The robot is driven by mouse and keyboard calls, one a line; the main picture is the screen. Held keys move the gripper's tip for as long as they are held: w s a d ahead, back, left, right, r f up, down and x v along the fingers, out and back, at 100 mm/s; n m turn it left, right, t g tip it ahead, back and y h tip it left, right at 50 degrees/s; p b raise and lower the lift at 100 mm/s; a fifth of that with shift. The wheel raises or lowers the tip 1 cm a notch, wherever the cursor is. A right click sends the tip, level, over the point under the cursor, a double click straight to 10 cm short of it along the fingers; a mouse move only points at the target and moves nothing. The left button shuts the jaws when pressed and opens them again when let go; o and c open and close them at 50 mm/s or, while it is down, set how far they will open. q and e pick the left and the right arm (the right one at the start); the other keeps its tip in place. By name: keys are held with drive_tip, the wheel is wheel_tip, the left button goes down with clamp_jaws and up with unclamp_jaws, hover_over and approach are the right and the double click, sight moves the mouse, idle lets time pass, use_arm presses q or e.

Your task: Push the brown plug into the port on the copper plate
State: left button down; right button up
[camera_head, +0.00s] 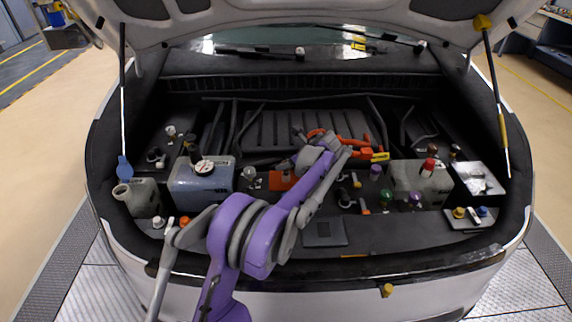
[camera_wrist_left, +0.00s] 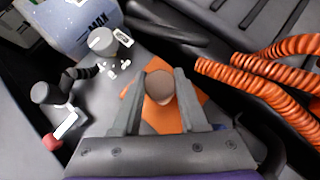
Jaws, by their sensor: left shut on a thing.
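The brown plug (camera_wrist_left: 159,86) sits between the two fingers of my left gripper (camera_wrist_left: 160,78) in the left wrist view, which is shut on it. I see the plug's round top. The copper plate (camera_wrist_left: 200,82) shows as an orange surface behind and around the plug. In the head view the copper plate (camera_head: 279,181) lies in the middle of the engine bay, left of my purple forearm. My left gripper (camera_head: 287,172) is at the plate there, partly hidden by the arm. The plug hides the port, so I cannot tell how deep it is. My right gripper is out of view.
Orange corrugated hoses (camera_wrist_left: 262,92) run close to the right of the gripper. A capped fitting with a black hose (camera_wrist_left: 86,66) lies to the left. A blue tank (camera_head: 201,186) stands left of the plate and a grey tank (camera_head: 420,185) stands to the right.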

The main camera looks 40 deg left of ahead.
use_arm(q)
drive_tip(key=shift+f+b, duration=0.8)
drive_tip(key=shift+f, duration=0.45)
drive_tip(key=shift+c, duration=1.8)
unclamp_jaws()
drive_tip(key=shift+r, duration=0.1)
drive_tip(key=v, duration=1)
drive_tip(key=shift+d+r, duration=0.25)
